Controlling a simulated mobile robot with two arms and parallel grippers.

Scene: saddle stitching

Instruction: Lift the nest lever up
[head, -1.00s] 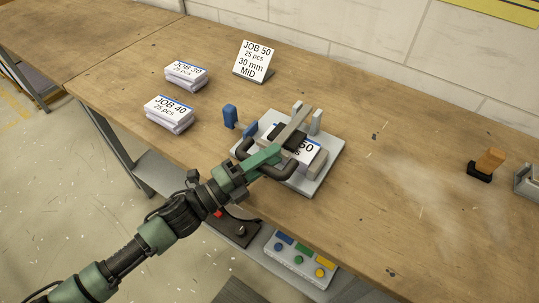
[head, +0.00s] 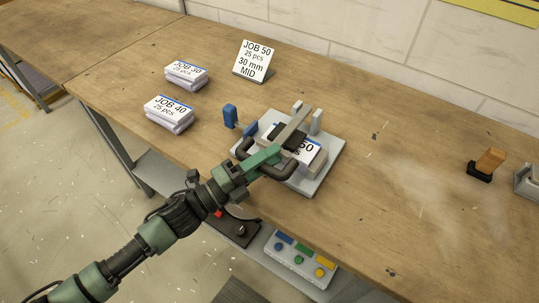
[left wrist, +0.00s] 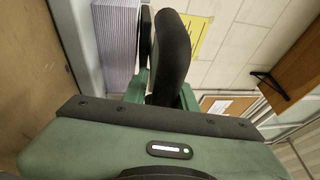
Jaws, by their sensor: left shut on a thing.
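The nest lever (head: 295,123) is a grey-tan bar running from two light uprights at the back of the nest toward the front. It lies low over a labelled booklet stack (head: 313,155) on a grey plate (head: 328,160). A dark block sits under the bar. My left gripper (head: 264,157) is at the lever's front end, its dark fingers around it, and is shut on it. The exact contact is hidden. In the left wrist view a dark finger (left wrist: 170,50) stands beside the page edges of the stack (left wrist: 115,45). My right gripper is not in view.
A blue post (head: 229,116) stands just left of the nest. Booklet stacks JOB 40 (head: 169,114) and JOB 30 (head: 186,75) lie farther left, with a JOB 50 sign (head: 254,60) behind. An orange-handled item (head: 488,162) is at right. The bench between is clear.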

